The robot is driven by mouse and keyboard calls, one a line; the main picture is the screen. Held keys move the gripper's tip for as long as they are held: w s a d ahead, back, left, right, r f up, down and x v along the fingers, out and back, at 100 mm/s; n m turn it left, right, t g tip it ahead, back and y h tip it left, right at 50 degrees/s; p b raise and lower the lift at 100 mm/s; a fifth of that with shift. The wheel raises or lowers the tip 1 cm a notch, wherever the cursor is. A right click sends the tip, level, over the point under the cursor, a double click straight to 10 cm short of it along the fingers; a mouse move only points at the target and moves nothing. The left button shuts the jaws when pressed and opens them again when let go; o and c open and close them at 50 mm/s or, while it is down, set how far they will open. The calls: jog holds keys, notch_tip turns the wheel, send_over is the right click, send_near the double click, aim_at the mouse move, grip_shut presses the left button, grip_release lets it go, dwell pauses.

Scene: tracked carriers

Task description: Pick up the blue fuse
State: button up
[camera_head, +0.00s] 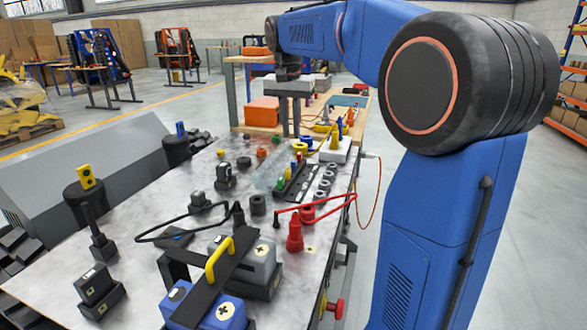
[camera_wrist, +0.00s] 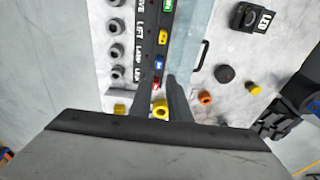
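The blue fuse (camera_wrist: 160,62) sits in a dark labelled strip (camera_wrist: 149,45), in a row between a yellow fuse (camera_wrist: 163,37) and a red fuse (camera_wrist: 157,83). In the head view the blue fuse (camera_head: 292,168) is small, on the strip in the middle of the bench. My gripper (camera_wrist: 162,80) is open above the bench, its two dark fingers apart with nothing held. In the wrist view the red fuse shows between the fingertips, and the blue fuse lies just beyond them. The fingers are small in the head view.
A clear bluish panel (camera_wrist: 190,45) lies beside the strip, with several grey knobs (camera_wrist: 116,50) on the other side. The metal bench (camera_head: 140,225) holds black blocks, a red-handled probe (camera_head: 295,235) with a lead, and a yellow-handled carrier (camera_head: 219,258) in front.

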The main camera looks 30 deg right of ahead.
aim_at(294, 161)
jog(key=f, duration=0.3)
jog(key=d+f, duration=0.1)
jog(key=f, duration=0.2)
jog(key=w+f, duration=0.1)
jog(key=f, duration=0.3)
jog(key=shift+d, duration=0.2)
grip_shut()
